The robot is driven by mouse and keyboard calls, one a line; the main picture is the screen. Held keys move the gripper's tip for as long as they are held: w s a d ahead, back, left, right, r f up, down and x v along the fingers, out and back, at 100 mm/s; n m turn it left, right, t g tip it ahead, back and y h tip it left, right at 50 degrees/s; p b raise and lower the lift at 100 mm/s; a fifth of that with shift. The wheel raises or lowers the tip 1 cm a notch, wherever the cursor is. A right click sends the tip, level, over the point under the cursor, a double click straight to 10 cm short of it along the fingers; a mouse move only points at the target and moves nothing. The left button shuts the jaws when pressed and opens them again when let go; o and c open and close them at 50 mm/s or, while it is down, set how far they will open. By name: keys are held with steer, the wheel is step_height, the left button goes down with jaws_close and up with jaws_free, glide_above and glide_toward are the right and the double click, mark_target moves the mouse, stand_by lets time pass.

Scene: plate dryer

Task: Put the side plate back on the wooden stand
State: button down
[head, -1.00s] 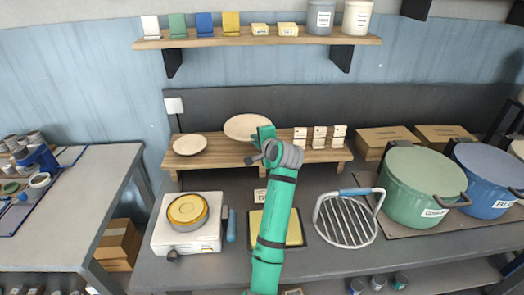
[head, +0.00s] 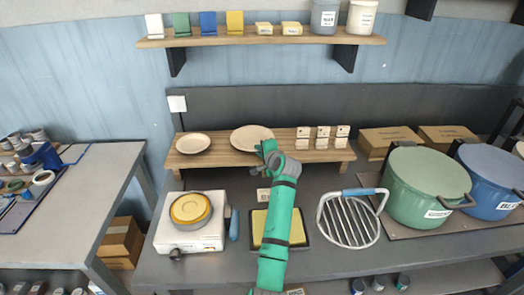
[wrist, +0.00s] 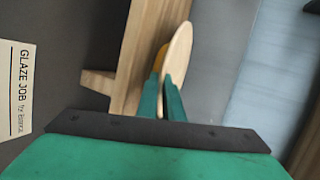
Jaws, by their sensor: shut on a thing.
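A pale round plate (head: 250,137) is at the middle of the wooden stand (head: 230,160) in the head view. My gripper (head: 265,150) is shut on its near right rim. In the wrist view the plate (wrist: 178,50) shows nearly edge-on between the green fingers (wrist: 163,100), close to the stand's board (wrist: 140,50) and roughly parallel to it. I cannot tell whether its underside touches the board. A second, smaller-looking pale plate (head: 193,143) lies flat at the stand's left end, apart from the held plate. The task's label does not tell me which is the side plate.
Small white blocks (head: 322,137) stand on the stand's right part. Below are a hotplate with a yellow-topped round item (head: 191,209), a yellow pad in a tray (head: 258,228) and a wire rack (head: 348,220). A green pot (head: 425,185) is at right. A shelf (head: 265,39) hangs above.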

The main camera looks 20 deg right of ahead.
steer(key=shift+w+a, duration=0.15)
steer(key=shift+a, duration=0.45)
steer(key=c, duration=2.2)
jaws_free()
steer(key=shift+d, duration=0.3)
steer(key=shift+s, duration=0.2)
steer(key=shift+s+d+r, duration=0.1)
steer(key=shift+s+r, duration=0.05)
steer(key=shift+s, duration=0.1)
steer(key=v, duration=1.1)
steer(key=shift+s, duration=0.15)
